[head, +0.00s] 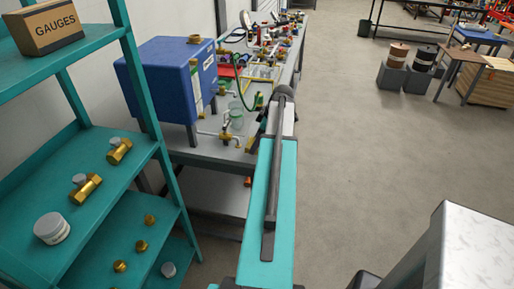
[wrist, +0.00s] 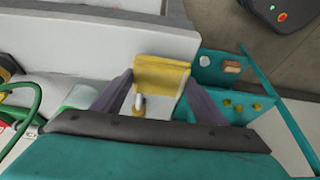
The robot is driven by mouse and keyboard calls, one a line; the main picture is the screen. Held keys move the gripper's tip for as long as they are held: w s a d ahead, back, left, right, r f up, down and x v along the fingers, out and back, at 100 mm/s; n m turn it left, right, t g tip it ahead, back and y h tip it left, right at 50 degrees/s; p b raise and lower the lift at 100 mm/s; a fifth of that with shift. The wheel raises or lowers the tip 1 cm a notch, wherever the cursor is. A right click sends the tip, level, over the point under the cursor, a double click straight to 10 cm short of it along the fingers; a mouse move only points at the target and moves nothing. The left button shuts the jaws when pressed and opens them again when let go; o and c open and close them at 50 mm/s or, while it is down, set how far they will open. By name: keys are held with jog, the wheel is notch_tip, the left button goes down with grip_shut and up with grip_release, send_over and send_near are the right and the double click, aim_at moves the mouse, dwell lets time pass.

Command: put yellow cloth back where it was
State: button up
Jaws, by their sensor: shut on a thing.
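The yellow cloth (wrist: 160,75) shows in the wrist view, hanging between the two dark fingers of my gripper (wrist: 160,82). The gripper is shut on it. A white pipe end with a brass ring (wrist: 138,106) shows just below the cloth's middle; I cannot tell whether they touch. In the head view my teal arm reaches forward over the edge of the workbench (head: 210,158), and I cannot make out the gripper or the cloth there.
A blue tank (head: 165,80) stands on the bench. A green hose (wrist: 30,105) lies left of my gripper.

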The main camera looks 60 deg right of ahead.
jog(key=shift+f, duration=0.1)
jog(key=shift+f+p, duration=0.85)
jog(key=shift+f, duration=0.8)
jog(key=shift+f, duration=0.15)
jog(key=o, duration=1)
jog(key=shift+r, duration=0.2)
jog(key=b+v, duration=0.4)
jog(key=v, duration=0.8)
